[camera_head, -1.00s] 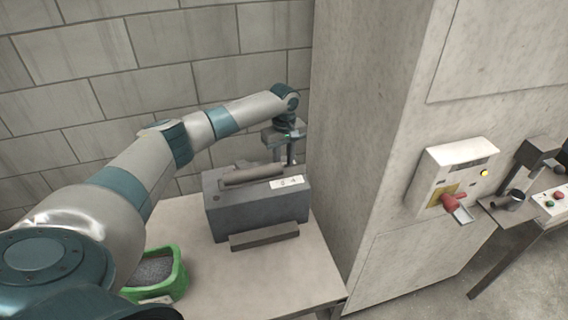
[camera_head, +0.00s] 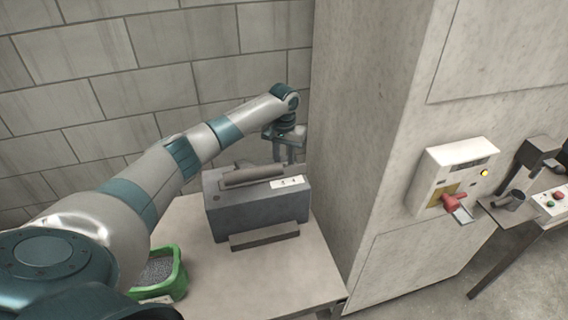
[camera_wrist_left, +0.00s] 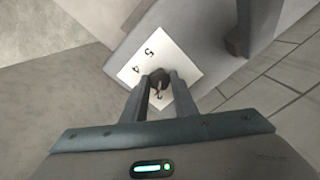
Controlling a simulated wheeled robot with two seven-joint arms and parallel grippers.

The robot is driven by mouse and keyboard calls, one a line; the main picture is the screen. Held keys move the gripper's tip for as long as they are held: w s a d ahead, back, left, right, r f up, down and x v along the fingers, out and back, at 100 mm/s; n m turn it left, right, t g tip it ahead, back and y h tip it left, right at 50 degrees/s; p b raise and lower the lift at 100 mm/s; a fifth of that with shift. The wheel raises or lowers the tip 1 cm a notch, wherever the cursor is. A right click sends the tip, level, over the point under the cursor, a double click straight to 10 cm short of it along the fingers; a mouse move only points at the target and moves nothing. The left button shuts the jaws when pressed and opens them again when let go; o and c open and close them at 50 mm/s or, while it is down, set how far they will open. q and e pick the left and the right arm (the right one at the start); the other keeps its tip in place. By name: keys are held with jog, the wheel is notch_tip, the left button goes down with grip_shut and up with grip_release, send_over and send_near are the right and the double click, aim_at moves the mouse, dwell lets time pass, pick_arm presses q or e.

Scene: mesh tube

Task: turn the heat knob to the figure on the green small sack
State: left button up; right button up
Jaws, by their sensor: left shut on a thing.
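The green small sack (camera_head: 182,274) stands open on the table at the lower left, full of grey granules. A pale tag (camera_head: 160,299) shows low on its front, partly hidden by my arm; I cannot read its figure. My left gripper (camera_head: 290,156) is at the far right end of the dark grey machine. In the left wrist view, my left gripper (camera_wrist_left: 160,79) is shut on the small dark heat knob (camera_wrist_left: 158,84). The knob's pointing is unclear.
The grey machine (camera_head: 258,214) carries a roller on top and a small white label. A large pale cabinet (camera_head: 375,150) stands close to its right, bearing a white box with a red handle (camera_head: 454,202). The table (camera_head: 215,285) is bare in front.

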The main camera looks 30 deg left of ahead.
pick_arm(q)
jog(key=m, duration=0.4)
jog(key=shift+m, duration=0.3)
jog(key=m, duration=0.4)
jog(key=shift+w+m, duration=0.1)
jog(key=shift+m, duration=0.3)
jog(key=shift+r, duration=0.1)
jog(key=shift+a, duration=0.1)
jog(key=o, duration=1)
jog(key=shift+o, duration=0.2)
